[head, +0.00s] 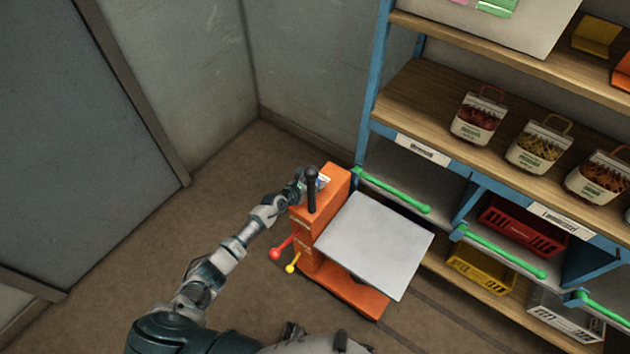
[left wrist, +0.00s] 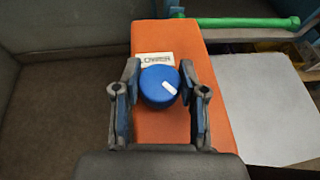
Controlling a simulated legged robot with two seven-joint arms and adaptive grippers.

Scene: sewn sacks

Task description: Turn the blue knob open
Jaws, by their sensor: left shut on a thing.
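The blue knob (left wrist: 159,87) sits on the top of an orange machine (left wrist: 148,38), with a white mark pointing to the lower right. A small white label lies just behind it. My left gripper (left wrist: 158,78) is shut on the knob, with one finger at each side of it in the left wrist view. In the head view my left gripper (head: 307,181) is at the top of the orange machine (head: 338,184), beside a dark upright post, and the knob is mostly hidden there. My right gripper cannot be made out.
The machine carries a grey plate (head: 375,245) on its right, and a red lever (head: 278,252) and yellow lever (head: 292,264) on its left. A blue shelf (head: 376,85) with green bars (head: 392,189) stands close at the right. The floor (head: 200,215) at the left is clear.

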